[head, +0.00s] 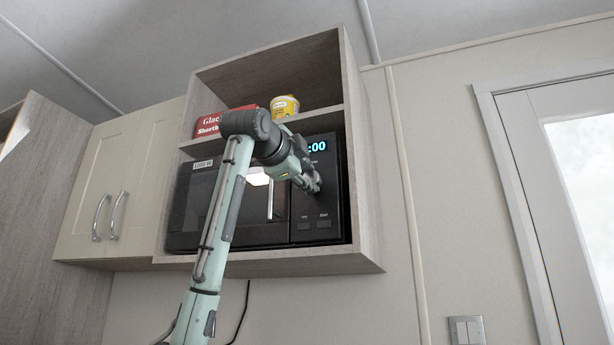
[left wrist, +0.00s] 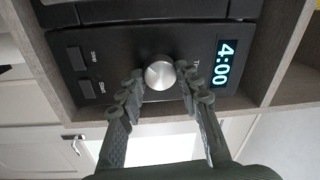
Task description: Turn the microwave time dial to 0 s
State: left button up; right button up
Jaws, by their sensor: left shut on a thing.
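The black microwave (head: 190,215) sits in the lower bay of an open wooden wall cabinet. Its display (head: 317,147) is partly hidden in the head view; in the left wrist view the lit display (left wrist: 226,65) reads 4:00. The round silver time dial (left wrist: 159,70) lies between the fingers of my left gripper (left wrist: 162,84), which is shut on it. In the head view my left gripper (head: 311,184) is at the control panel and hides the dial. My right gripper is not in view.
Two panel buttons (left wrist: 82,73) are beside the dial in the left wrist view. A red shortbread box (head: 210,124) and a yellow tub (head: 285,106) stand on the shelf above the microwave. Cream cupboard doors (head: 120,190) are on the left, a door (head: 545,180) on the right.

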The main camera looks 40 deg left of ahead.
pick_arm(q)
jog(key=n, duration=0.6)
jog(key=shift+y, duration=0.3)
jog(key=n, duration=0.6)
jog(key=shift+d+n+g+y, duration=0.15)
jog(key=shift+n+g+y, duration=0.15)
jog(key=shift+n, duration=0.1)
jog(key=n, duration=0.5)
jog(key=shift+n, duration=0.3)
jog(key=n, duration=0.5)
jog(key=shift+n+g, duration=0.3)
jog(key=shift+g, duration=0.1)
jog(key=n, duration=0.6)
jog(key=shift+r, duration=0.1)
jog(key=n, duration=0.5)
jog(key=shift+h, duration=0.4)
jog(key=n, duration=0.5)
jog(key=shift+h, duration=0.3)
jog(key=n, duration=0.5)
jog(key=shift+a+h, duration=0.2)
jog(key=shift+h, duration=0.1)
